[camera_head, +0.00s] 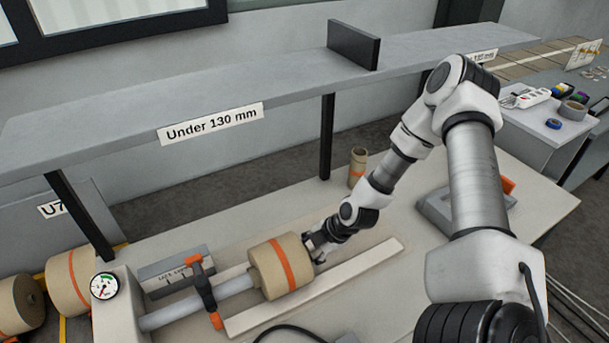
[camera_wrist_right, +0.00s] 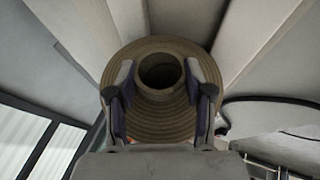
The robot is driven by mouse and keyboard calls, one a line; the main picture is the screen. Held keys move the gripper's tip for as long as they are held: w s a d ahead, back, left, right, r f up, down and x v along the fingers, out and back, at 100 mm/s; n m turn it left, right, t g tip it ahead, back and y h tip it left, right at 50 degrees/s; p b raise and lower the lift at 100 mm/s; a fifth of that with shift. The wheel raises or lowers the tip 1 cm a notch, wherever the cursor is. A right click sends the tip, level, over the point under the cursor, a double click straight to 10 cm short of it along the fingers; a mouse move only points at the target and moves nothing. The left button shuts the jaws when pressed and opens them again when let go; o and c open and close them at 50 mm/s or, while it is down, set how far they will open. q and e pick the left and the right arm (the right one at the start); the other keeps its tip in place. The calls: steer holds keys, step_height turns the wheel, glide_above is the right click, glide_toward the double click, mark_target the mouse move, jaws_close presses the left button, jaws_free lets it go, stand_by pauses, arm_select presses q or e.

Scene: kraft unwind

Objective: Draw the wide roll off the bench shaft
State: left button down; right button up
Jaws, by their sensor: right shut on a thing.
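The wide kraft roll (camera_head: 282,265), tan with an orange band, lies sideways at the right end of the grey bench shaft (camera_head: 205,302). The shaft meets its left face; how far it reaches inside is hidden. My right gripper (camera_head: 317,246) is at the roll's right face. In the right wrist view, the roll's ringed end face (camera_wrist_right: 160,118) fills the middle, and my right gripper (camera_wrist_right: 160,75) is shut on the roll, one finger on each side of its dark core hole. My left gripper is not in view.
A black clamp with orange ends (camera_head: 203,290) stands at the shaft, left of the roll. A pale rail (camera_head: 318,287) runs in front. A small roll (camera_head: 358,167) stands behind on the bench. The "Under 130 mm" shelf (camera_head: 200,100) overhangs the back.

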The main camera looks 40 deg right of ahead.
steer(key=shift+d, duration=0.3)
steer(key=shift+s, duration=0.1)
steer(key=o, duration=1.5)
